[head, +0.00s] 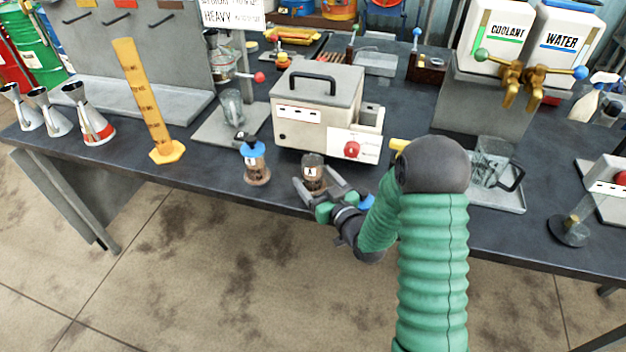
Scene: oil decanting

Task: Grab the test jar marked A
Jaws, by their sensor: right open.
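The test jar marked A (311,171) stands upright near the front edge of the dark bench, in front of a grey box-shaped machine. A second jar with a blue cap (255,165) stands to the left. My left gripper is not in view.
The grey machine (318,100) with a handle and red knob stands close behind the jar. A yellow measuring cylinder (145,95) and several metal funnels (92,115) stand at left. A glass jug (490,160) sits on a tray at right, under brass taps (523,80).

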